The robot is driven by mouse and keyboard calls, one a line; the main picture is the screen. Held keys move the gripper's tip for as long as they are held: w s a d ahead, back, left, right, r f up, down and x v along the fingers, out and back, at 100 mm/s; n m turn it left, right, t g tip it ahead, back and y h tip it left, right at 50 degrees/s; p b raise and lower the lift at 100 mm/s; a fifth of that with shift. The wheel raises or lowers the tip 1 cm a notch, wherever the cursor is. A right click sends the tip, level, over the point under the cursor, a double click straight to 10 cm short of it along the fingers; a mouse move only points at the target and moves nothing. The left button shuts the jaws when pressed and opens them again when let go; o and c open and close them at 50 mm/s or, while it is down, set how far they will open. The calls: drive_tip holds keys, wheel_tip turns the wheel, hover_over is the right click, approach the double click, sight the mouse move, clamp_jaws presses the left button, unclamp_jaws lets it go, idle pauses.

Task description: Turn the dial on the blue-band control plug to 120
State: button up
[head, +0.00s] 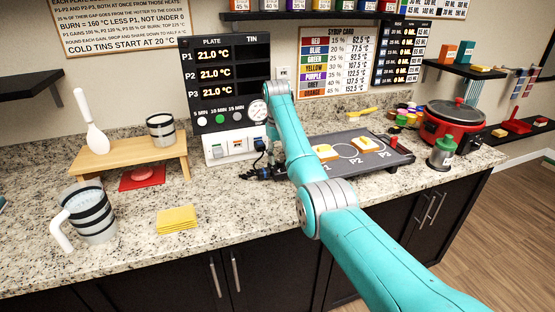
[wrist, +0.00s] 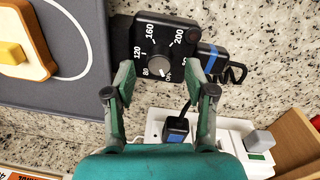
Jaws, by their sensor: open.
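In the wrist view, the black control plug (wrist: 172,32) lies on the granite counter with white numbers around a grey round dial (wrist: 160,64). I read 80, 120, 160 and 200; a lower mark is partly unclear. A blue band (wrist: 211,60) crosses its right side, where a coiled black cord begins. My gripper (wrist: 160,82) is open, its fingers on either side of the plug's lower part with the dial between and slightly ahead of the tips. No finger visibly touches the dial. I cannot tell where its pointer is. In the head view my arm hides most of this spot.
A grey griddle (head: 345,158) with bread slices (head: 325,152) lies beside the plug. A white socket unit (wrist: 238,133) holds a dark blue-marked plug (wrist: 176,128) just behind my fingers. A yellow cloth stack (head: 177,219) and striped jug (head: 90,213) stand left; counter between is clear.

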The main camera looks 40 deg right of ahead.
drive_tip(key=shift+f, duration=0.75)
clamp_jaws()
